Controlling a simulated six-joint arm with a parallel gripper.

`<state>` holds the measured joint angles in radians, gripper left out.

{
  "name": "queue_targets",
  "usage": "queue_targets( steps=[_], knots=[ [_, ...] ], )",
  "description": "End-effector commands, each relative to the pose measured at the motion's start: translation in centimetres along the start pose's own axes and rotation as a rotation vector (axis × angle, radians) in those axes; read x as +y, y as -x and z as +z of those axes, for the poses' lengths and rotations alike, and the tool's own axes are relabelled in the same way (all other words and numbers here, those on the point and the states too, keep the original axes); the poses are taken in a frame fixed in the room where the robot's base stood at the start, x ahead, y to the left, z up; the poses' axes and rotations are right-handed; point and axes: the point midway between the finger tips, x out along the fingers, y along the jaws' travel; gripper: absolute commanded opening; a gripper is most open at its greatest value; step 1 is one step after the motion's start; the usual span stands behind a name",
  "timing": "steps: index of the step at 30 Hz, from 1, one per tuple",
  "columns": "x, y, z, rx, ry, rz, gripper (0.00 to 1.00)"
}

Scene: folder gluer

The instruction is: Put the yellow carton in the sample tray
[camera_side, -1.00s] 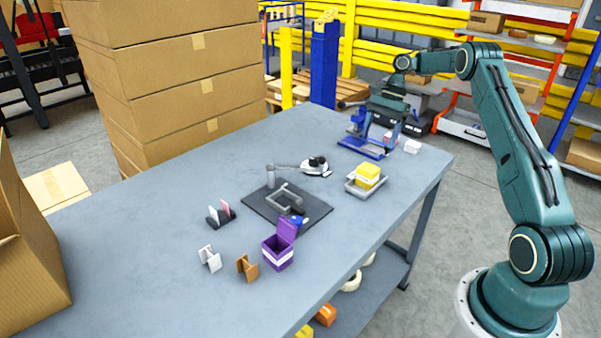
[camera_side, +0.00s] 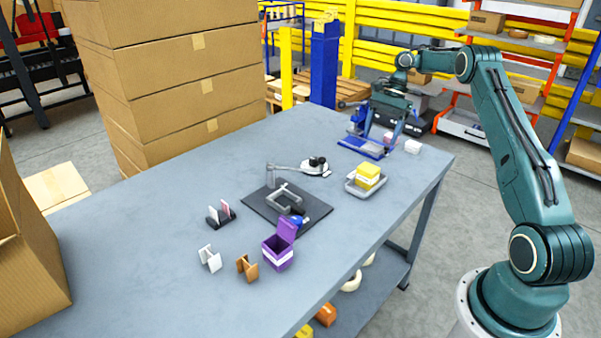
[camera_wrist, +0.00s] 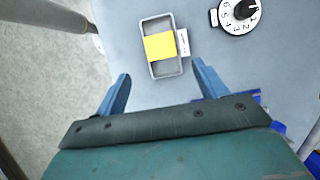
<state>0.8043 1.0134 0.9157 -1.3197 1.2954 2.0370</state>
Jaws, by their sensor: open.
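The yellow carton (camera_side: 368,172) sits in the grey sample tray (camera_side: 353,187) on the right part of the table. In the wrist view the yellow carton (camera_wrist: 160,46) lies across the middle of the tray (camera_wrist: 163,73), within its rim, with a white label sticking out at its right side. My gripper (camera_wrist: 157,88) is open and empty, with its blue fingers wide apart. The tray lies beyond the fingertips in that view. In the side view my gripper (camera_side: 385,125) is over the blue fixture at the back right, apart from the carton.
A blue fixture (camera_side: 362,147) and small pink and white boxes stand behind the tray. A dial (camera_side: 317,165), a dark mat (camera_side: 262,205) with a grey clamp, and an open purple box (camera_side: 278,252) stand to its left. The table's left half is mostly clear.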

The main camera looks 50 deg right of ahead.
Motion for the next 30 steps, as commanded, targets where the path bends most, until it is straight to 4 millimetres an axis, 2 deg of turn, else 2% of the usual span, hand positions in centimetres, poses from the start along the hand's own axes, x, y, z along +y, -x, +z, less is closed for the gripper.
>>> queue_targets(
  steps=[5,11,20,30],
  knots=[
    [-0.3,0.5,0.9,0.004,0.019,-0.005,0.72],
    [-1.1,2.4,4.4,0.022,0.102,-0.022,0.72],
    [-1.7,6.0,13.4,0.074,0.32,-0.065,0.72],
    [0.7,8.7,23.1,0.157,0.58,-0.109,0.72]
  ],
)
